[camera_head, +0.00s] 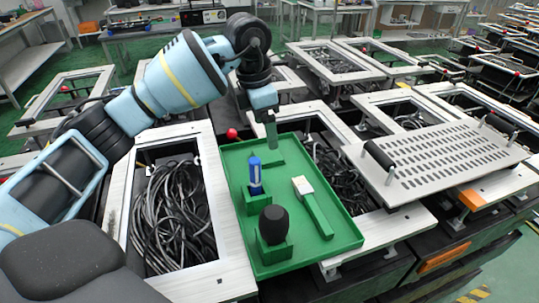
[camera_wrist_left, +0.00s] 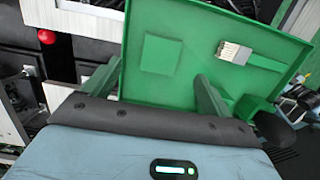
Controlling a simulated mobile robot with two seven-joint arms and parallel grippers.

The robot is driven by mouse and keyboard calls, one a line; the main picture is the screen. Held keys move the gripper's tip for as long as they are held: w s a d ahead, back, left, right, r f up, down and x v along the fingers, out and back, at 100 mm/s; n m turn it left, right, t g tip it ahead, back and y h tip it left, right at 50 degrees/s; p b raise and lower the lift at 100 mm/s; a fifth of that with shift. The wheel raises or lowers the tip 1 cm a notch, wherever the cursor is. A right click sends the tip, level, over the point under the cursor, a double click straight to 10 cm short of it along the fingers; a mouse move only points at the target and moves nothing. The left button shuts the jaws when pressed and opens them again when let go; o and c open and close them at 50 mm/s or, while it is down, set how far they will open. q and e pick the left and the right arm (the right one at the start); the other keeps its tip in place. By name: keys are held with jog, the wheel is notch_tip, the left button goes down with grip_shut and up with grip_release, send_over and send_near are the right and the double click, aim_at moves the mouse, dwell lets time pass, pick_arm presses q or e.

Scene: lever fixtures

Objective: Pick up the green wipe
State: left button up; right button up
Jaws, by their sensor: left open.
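A flat green square, which looks like the green wipe (camera_head: 270,160), lies at the far end of the green tray (camera_head: 340,232). In the left wrist view the wipe (camera_wrist_left: 160,53) lies flat on the tray floor, just beyond and between my fingers. My left gripper (camera_head: 271,143) points down above that end of the tray. In the left wrist view my left gripper (camera_wrist_left: 156,72) is open, with nothing between its fingers. The wipe blends into the tray's colour. My right gripper is not in view.
The tray also holds a blue-and-white item (camera_head: 255,176) in a green stand, a green-handled brush (camera_head: 312,207) and a black rounded object (camera_head: 273,224) on a green block. A red ball knob (camera_head: 232,133) is beside the tray. Cable-filled frames surround it.

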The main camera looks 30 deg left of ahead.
aim_at(268, 154)
pick_arm(q)
jog(key=shift+w+d+f, duration=0.1)
jog(key=shift+w+f, duration=0.05)
jog(key=shift+f, duration=0.6)
notch_tip(268, 154, down, 4)
jog(key=shift+d, duration=0.1)
jog(key=shift+d+f, duration=0.1)
jog(key=shift+f, duration=0.45)
jog(key=c, duration=1.1)
